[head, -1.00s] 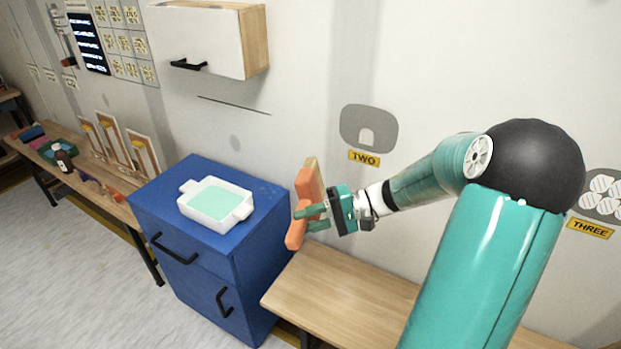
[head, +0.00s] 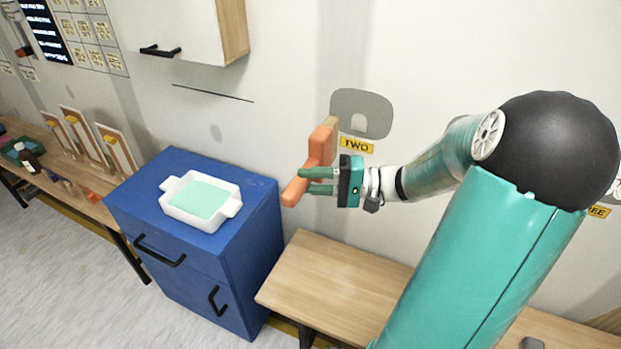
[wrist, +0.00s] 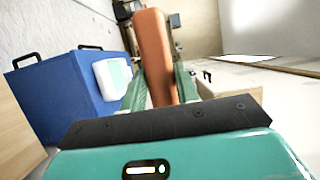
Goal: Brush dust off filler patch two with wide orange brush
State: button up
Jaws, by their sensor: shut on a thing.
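My gripper (head: 318,181) is shut on the wide orange brush (head: 322,148) and holds it in the air in front of the wall. The brush stands tilted, its tan bristle edge up and near the lower left of the grey filler patch (head: 377,112). I cannot tell whether the bristles touch the wall. The yellow TWO label (head: 357,145) is just below the patch, partly behind the brush. In the wrist view the orange brush (wrist: 154,55) rises between the green fingers; the patch is not clearly seen there.
A blue cabinet (head: 255,205) with a white tray (head: 228,210) of pale green stuff on it stands to the left. A wooden bench (head: 325,262) runs below my arm. A wall cupboard (head: 232,30) hangs at upper left.

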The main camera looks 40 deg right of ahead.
jog(key=shift+s+d+r, duration=0.1)
jog(key=shift+d, duration=0.25)
jog(key=shift+w+d, duration=0.55)
jog(key=shift+d, duration=0.25)
jog(key=shift+w+d, duration=0.5)
jog(key=shift+d, duration=0.3)
jog(key=shift+w+d, duration=0.55)
jog(key=shift+d, duration=0.25)
jog(key=shift+w+d, duration=0.3)
jog(key=shift+d, duration=0.25)
jog(key=shift+w+d, duration=0.3)
jog(key=shift+d, duration=0.2)
dwell(0.5)
jog(key=shift+a, duration=0.1)
dwell(0.9)
jog(key=shift+s, duration=0.1)
send_near(327, 158)
jog(key=a, duration=0.3)
jog(key=shift+s+a, duration=0.2)
jog(key=shift+a, duration=0.15)
jog(key=shift+a, duration=0.15)
jog(key=shift+w+a, duration=0.45)
jog(key=shift+w, duration=0.35)
jog(key=shift+w+a, duration=0.45)
jog(key=shift+w, duration=0.3)
